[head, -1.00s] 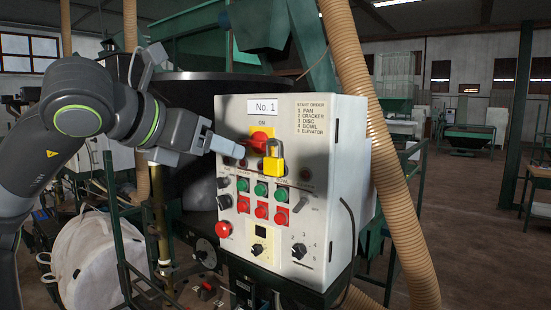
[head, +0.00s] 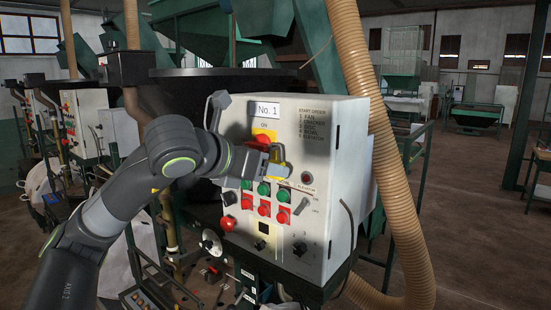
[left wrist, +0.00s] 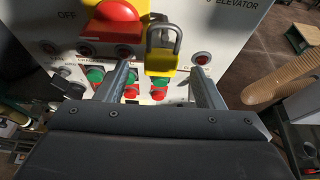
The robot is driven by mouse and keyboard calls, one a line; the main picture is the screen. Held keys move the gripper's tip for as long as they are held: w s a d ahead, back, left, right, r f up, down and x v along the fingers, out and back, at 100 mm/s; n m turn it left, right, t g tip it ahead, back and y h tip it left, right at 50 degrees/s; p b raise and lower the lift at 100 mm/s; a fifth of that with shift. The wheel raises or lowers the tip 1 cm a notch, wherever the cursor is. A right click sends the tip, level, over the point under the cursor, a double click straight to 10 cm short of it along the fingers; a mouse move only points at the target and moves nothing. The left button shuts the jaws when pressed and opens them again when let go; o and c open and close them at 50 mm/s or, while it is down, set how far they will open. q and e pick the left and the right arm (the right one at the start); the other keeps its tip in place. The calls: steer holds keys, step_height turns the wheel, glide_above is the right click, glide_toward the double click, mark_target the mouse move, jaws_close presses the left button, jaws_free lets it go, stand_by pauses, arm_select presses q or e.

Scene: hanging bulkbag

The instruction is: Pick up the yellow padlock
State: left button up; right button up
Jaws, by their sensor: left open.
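The yellow padlock (head: 277,155) hangs by its grey shackle beside the red rotary switch (head: 260,141) on the front of the white control box. In the head view my left gripper (head: 280,172) is in front of it and hides part of its body. In the left wrist view the padlock (left wrist: 160,64) is ahead of the open left gripper (left wrist: 161,80), roughly centred between the two fingers. The fingers lie to either side of it in the picture; I cannot tell whether they touch it. My right gripper is not in view.
The control box (head: 345,190) carries several green and red buttons (head: 264,189) just below the padlock, plus knobs. A ribbed tan hose (head: 385,165) runs along its right side. A dark round hopper (head: 190,90) stands behind my left arm.

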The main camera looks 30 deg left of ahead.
mark_target(275, 160)
arm_select(q)
steer(key=p+x, duration=0.1)
steer(key=x, duration=0.2)
steer(key=c, duration=1.1)
